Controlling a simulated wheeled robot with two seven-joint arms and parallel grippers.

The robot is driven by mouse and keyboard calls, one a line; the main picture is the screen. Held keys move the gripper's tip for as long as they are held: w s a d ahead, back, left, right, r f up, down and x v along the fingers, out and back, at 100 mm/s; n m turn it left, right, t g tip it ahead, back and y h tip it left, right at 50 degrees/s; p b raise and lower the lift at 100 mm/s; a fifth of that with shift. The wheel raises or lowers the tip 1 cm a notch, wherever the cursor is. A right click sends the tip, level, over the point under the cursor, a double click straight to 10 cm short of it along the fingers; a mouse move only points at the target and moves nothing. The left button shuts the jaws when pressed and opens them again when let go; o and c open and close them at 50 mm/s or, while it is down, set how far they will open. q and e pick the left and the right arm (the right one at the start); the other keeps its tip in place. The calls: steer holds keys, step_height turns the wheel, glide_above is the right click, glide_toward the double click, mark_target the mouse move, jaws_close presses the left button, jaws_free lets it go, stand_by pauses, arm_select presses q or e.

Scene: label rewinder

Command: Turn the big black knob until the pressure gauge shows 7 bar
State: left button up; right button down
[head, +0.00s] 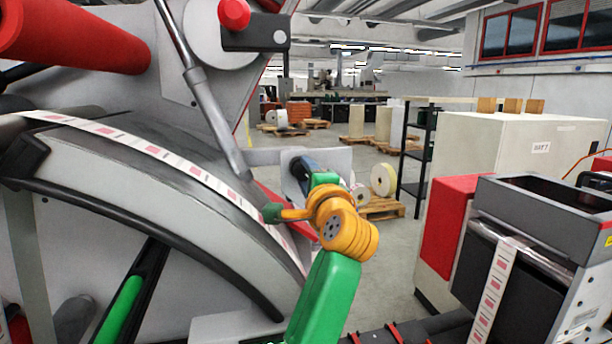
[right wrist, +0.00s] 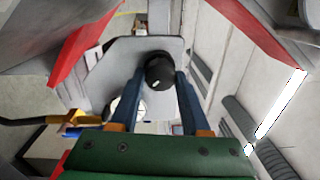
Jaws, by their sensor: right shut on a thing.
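The big black knob (right wrist: 158,72) sits on a grey bracket plate in the right wrist view, with a small white mark on its face. My right gripper (right wrist: 160,84) has its two blue fingers on either side of the knob and is shut on it. A pale round gauge (right wrist: 114,108) is beside the knob, partly covered by the left finger in that view; its reading cannot be made out. My left gripper is not in view.
The large curved machine guard (head: 150,165) with a label strip (head: 165,156) fills the left. A red edge (right wrist: 82,52) lies near the plate in the wrist view. A grey label unit (head: 545,215) stands at right. Open floor (head: 390,250) lies between them.

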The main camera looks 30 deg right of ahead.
steer(key=shift+f, duration=0.2)
stand_by(0.3)
steer(key=shift+c, duration=1.9)
jaws_free()
steer(key=shift+s+r, duration=0.1)
steer(key=shift+r, duration=0.05)
steer(key=shift+s+a+f+b, duration=0.1)
steer(key=shift+s+f+b, duration=0.15)
steer(key=shift+s+b, duration=0.35)
steer(key=shift+s+a+f+b, duration=0.1)
steer(key=shift+s+f+b, duration=0.1)
steer(key=shift+s+b, duration=0.35)
steer(key=v, duration=0.1)
steer(key=b+v, duration=0.1)
steer(key=v, duration=0.1)
steer(key=b+v, duration=0.1)
steer(key=v, duration=0.1)
steer(key=shift+r, duration=0.4)
steer(key=shift+w, duration=0.15)
